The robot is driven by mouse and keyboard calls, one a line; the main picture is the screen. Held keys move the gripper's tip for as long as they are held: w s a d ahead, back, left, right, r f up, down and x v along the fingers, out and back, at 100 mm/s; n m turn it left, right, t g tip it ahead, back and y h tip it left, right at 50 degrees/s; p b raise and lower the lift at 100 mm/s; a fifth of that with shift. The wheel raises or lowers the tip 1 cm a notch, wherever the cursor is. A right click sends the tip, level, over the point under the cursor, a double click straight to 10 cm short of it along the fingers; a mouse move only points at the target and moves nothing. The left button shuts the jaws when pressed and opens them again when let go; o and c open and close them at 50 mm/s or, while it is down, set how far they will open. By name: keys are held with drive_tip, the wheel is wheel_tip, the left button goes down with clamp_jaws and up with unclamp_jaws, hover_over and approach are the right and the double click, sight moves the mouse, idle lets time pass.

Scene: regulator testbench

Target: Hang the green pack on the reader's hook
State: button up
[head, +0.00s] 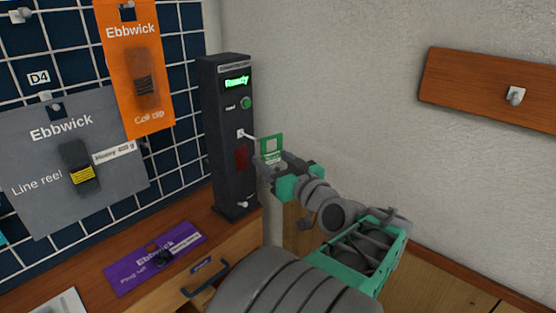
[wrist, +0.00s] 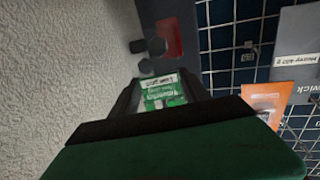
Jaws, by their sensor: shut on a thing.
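The reader (head: 226,160) is a dark upright box with a lit green "Ready" display, a green button and a red panel. Its pale hook (head: 248,136) sticks out to the right at mid-height. The small green pack (head: 271,147) is upright at the hook's outer end; I cannot tell whether the hook passes through it. My gripper (head: 274,163) is shut on the pack's lower part. In the wrist view the green and white pack (wrist: 163,91) sits between the dark fingers, with the reader (wrist: 162,25) beyond it. The hook is not clear there.
An orange pack (head: 143,85) and a grey line reel pack (head: 70,160) hang on the blue grid wall to the left. A purple pack (head: 155,257) lies on the wooden bench. A wooden board (head: 465,85) with a hook is on the right wall.

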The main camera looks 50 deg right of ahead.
drive_tip(key=w, duration=0.2)
drive_tip(key=w+p, duration=0.1)
drive_tip(key=w, duration=0.1)
drive_tip(key=w+f+p, duration=0.1)
drive_tip(key=w, duration=0.1)
drive_tip(key=shift+w+a, duration=0.15)
drive_tip(key=shift+w, duration=0.05)
drive_tip(key=shift+w+f+b, duration=0.15)
drive_tip(key=shift+w+b, duration=0.15)
drive_tip(key=shift+b, duration=0.15)
idle(0.5)
drive_tip(key=o, duration=1.5)
